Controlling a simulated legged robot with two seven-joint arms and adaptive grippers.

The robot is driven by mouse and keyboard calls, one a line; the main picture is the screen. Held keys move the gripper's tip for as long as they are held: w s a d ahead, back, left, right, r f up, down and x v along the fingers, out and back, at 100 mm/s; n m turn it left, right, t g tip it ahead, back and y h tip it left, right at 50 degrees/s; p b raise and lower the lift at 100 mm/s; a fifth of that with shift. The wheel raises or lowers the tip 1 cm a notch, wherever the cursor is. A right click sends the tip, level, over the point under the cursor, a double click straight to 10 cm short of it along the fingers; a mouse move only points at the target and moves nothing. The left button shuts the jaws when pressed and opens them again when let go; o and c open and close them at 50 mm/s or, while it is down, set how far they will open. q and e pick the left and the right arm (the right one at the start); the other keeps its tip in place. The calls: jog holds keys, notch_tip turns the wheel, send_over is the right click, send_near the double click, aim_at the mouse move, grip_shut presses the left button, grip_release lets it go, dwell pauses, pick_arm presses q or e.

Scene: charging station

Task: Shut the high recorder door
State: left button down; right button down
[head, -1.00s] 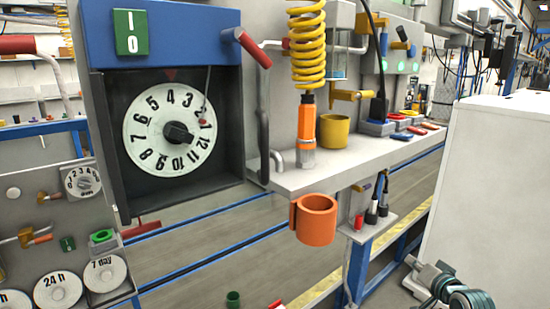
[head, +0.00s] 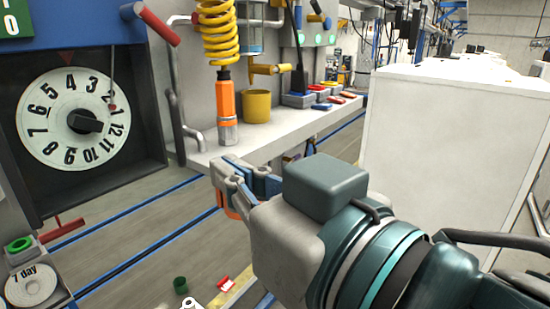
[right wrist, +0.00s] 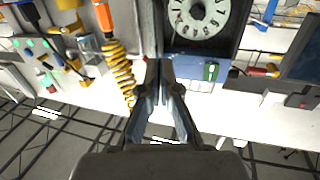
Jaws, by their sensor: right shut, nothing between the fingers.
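The high recorder is a dark box with a blue top (head: 80,30) at the left of the head view. Its white numbered dial (head: 72,145) sits bare in the dark recess, with no panel across it. A red handle (head: 157,23) sticks out at the top right of the recorder. I cannot clearly make out the door itself. My right gripper (head: 245,180) is shut and empty, to the right of the recorder and apart from it. My left gripper is not in view.
A shelf (head: 270,135) to the right of the recorder bears a yellow cup (head: 257,106) and an orange tool (head: 226,105) under a yellow coil (head: 217,35). An orange cup (head: 222,200) is partly behind my gripper. A white cabinet (head: 440,130) stands at right.

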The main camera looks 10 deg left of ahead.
aim_at(181, 137)
jog(key=p+x, duration=0.4)
jog(key=x, duration=0.6)
jog(key=shift+w+a+r, duration=0.1)
jog(key=shift+a+r, duration=0.05)
jog(key=shift+w+a, duration=0.2)
jog(key=shift+a, duration=0.1)
jog(key=shift+s+d, duration=0.1)
jog(key=shift+d, duration=0.15)
